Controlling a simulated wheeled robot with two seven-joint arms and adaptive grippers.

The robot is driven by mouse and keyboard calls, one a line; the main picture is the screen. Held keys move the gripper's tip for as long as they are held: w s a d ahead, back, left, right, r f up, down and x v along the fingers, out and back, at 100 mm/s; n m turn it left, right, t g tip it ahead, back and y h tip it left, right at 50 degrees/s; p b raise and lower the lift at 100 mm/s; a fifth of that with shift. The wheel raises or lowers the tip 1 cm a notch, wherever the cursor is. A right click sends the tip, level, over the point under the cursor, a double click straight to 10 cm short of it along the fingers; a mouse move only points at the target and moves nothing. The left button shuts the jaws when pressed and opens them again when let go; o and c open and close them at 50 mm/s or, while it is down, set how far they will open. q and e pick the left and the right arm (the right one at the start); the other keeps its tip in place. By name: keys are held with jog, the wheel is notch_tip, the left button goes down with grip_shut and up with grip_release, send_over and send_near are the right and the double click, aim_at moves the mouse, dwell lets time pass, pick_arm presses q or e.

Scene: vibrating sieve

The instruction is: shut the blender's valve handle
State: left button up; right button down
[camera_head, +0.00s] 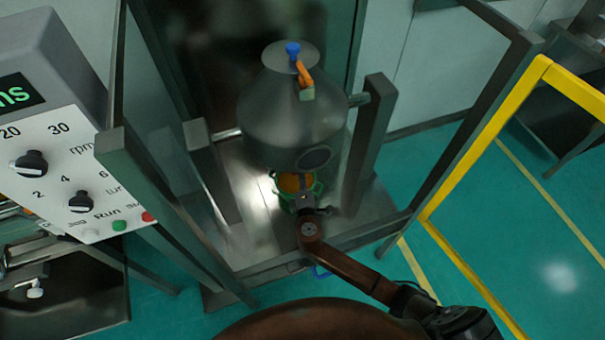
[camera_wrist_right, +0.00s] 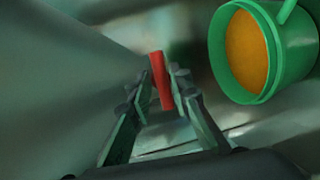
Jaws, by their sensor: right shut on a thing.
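The blender (camera_head: 290,115) is a grey metal vessel in a frame, with a blue knob (camera_head: 293,49) and an orange lever (camera_head: 303,74) on top. A red valve handle (camera_wrist_right: 161,78) shows in the right wrist view, beside the smooth metal wall. My right gripper (camera_wrist_right: 164,92) is shut on this red handle, one finger on each side. In the head view my right gripper (camera_head: 305,200) is low in front of the blender; the red handle is hidden there. My left gripper is not in view.
A green bucket (camera_wrist_right: 285,75) with orange contents stands close beside the right gripper; it also shows below the blender in the head view (camera_head: 315,187). Frame posts (camera_head: 370,140) flank the vessel. A control panel (camera_head: 75,170) is at left, a yellow rail (camera_head: 480,150) at right.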

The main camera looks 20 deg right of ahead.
jog(key=shift+s+a+f, duration=0.15)
jog(key=shift+s+f, duration=0.05)
jog(key=shift+f, duration=0.35)
jog(key=c, duration=2)
grip_release()
jog(key=shift+o, duration=0.2)
jog(key=shift+w+r, duration=0.1)
jog(key=shift+r, duration=0.05)
jog(key=shift+r, duration=0.15)
jog(key=v, duration=1.2)
